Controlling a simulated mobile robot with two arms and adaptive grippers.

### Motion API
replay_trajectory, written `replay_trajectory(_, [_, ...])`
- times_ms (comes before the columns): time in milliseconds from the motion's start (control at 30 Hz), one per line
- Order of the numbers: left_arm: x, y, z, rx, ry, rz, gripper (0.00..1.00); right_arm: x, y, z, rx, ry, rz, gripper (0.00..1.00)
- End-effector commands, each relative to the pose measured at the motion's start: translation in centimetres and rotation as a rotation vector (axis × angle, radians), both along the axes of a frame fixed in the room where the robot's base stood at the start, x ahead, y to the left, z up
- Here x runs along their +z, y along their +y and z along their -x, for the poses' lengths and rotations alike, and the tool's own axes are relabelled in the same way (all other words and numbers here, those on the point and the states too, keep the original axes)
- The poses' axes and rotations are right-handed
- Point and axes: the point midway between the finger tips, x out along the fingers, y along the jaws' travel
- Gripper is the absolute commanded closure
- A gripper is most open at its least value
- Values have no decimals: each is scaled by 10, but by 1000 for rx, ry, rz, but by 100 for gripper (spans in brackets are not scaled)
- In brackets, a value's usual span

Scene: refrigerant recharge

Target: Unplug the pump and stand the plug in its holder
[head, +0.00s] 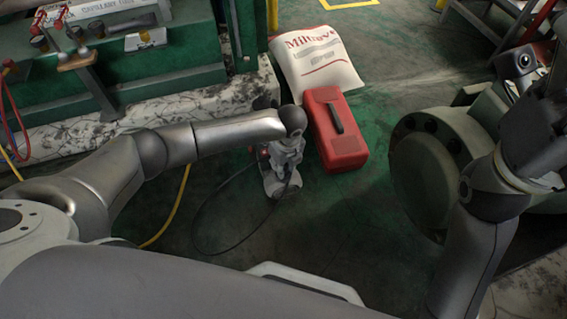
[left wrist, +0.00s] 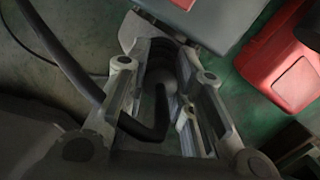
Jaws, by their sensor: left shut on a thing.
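My left gripper (head: 284,150) is low over the floor in the middle of the head view, beside a red case. In the left wrist view the gripper (left wrist: 165,100) is shut on a black plug (left wrist: 160,65) with a ribbed neck. A thick black cable bends away from it. A grey body (left wrist: 205,20), perhaps the pump, is just beyond the fingers. In the head view the plug is hidden by the gripper. I cannot tell whether the plug is still seated. No plug holder can be made out for sure.
The red case (head: 338,140) stands close right of the left gripper. A white printed sack (head: 318,70) lies behind it. A large round grey flange (head: 425,175) is at right. A black cable (head: 200,215) loops over the floor.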

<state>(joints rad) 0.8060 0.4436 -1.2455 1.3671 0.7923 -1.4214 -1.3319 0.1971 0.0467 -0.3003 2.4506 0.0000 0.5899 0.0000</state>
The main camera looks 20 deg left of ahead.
Motion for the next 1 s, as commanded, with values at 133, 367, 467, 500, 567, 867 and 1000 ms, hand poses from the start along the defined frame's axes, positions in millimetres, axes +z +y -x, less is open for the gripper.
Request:
replay_trajectory(133, [-3, 0, 0, 0, 0, 0, 96, 0, 0, 0, 0, -1, 2, 29])
replay_trajectory(367, [-4, 0, 0, 0, -1, 1, 54, 0, 0, 0, -1, -1, 3, 29])
replay_trajectory(467, [-3, 0, 0, 0, -1, 1, 52, 0, 0, 0, -1, -1, 3, 29])
replay_trajectory(500, [-3, 0, 0, 0, -1, 1, 52, 0, 0, 0, -1, -1, 3, 29])
replay_trajectory(567, [-3, 0, 0, 0, -1, 1, 52, 0, 0, 0, -1, -1, 3, 29])
replay_trajectory(867, [13, -2, 0, -1, -2, 3, 52, -1, 0, 1, -1, 0, 3, 29])
replay_trajectory(1000, [41, -5, 2, -3, -4, 3, 52, -1, 0, 0, -1, 0, 2, 29])
